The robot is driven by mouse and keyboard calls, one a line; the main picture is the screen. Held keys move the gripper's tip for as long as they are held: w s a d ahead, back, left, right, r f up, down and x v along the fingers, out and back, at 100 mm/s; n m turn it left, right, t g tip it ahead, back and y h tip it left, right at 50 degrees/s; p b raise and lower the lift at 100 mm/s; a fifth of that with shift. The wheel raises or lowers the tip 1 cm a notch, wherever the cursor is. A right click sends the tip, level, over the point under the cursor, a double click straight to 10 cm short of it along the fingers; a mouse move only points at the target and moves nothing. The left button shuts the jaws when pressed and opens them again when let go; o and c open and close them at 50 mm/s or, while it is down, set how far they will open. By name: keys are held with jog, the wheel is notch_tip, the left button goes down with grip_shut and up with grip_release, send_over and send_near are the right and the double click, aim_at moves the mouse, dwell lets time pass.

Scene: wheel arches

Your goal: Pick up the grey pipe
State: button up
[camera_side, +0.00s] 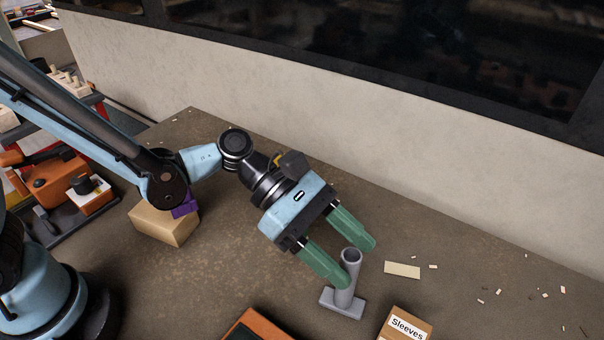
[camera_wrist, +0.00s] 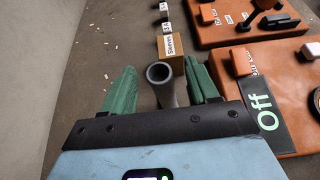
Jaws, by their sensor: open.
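The grey pipe (camera_side: 347,282) stands upright on a flat grey base (camera_side: 342,306) on the brown table in the side view. Its open round top faces up. My gripper (camera_side: 351,266) is open, with one green finger on either side of the pipe near its top. In the wrist view the pipe (camera_wrist: 162,84) shows between the two green fingers of my gripper (camera_wrist: 161,88), closer to the right finger. I cannot tell whether either finger touches it. The pipe's lower part is hidden in the wrist view.
A cardboard box labelled "Sleeves" (camera_side: 406,326) stands just right of the pipe. A beige strip (camera_side: 402,270) and small scraps lie nearby. Orange panels (camera_wrist: 240,80) lie at the right in the wrist view. Another cardboard box (camera_side: 164,222) sits under my arm. A pale wall (camera_side: 400,160) runs behind.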

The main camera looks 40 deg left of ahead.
jog(key=x, duration=0.3)
jog(key=shift+d, duration=0.1)
jog(key=shift+r, duration=0.1)
grip_shut()
